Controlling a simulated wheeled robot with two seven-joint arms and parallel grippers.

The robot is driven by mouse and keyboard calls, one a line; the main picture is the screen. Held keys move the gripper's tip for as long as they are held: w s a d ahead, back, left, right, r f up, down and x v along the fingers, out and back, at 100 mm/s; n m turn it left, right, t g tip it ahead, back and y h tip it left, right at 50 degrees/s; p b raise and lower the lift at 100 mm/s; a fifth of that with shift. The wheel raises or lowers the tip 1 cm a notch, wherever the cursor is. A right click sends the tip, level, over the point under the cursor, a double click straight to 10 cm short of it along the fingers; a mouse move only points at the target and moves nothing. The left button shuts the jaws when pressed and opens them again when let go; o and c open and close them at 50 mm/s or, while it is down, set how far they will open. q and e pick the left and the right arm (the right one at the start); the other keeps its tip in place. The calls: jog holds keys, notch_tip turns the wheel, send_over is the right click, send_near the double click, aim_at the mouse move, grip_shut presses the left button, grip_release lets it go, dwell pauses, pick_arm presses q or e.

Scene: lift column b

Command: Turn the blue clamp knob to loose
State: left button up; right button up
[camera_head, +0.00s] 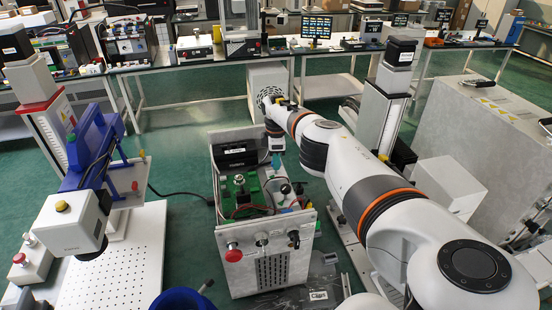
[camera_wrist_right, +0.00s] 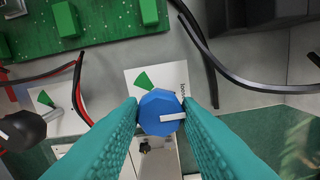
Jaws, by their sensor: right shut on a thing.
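The blue clamp knob (camera_wrist_right: 159,106) is faceted and has a white pointer line that points right in the right wrist view. Behind it is a white label (camera_wrist_right: 173,78) with a green wedge at upper left and small, partly covered lettering on the right. My right gripper (camera_wrist_right: 160,103) is shut on the knob, one teal finger on each side. In the head view my right gripper (camera_head: 284,187) reaches down into the open equipment box (camera_head: 224,245); I cannot make out the knob there. My left gripper is not in view.
A black knob (camera_wrist_right: 24,129) with its own label sits to the left in the right wrist view. Black and red cables run close by, below a green circuit board (camera_wrist_right: 105,22). A red button (camera_head: 233,255) is on the box's front panel. Green floor lies around the box.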

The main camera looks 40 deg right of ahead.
jog(key=shift+r, duration=0.1)
dwell(0.3)
jog(key=o, duration=1)
jog(key=shift+c, duration=0.2)
jog(key=shift+w+r, duration=0.1)
jog(key=shift+r, duration=0.6)
notch_tip(320, 180, up, 10)
jog(key=b, duration=0.3)
jog(key=shift+r, duration=0.25)
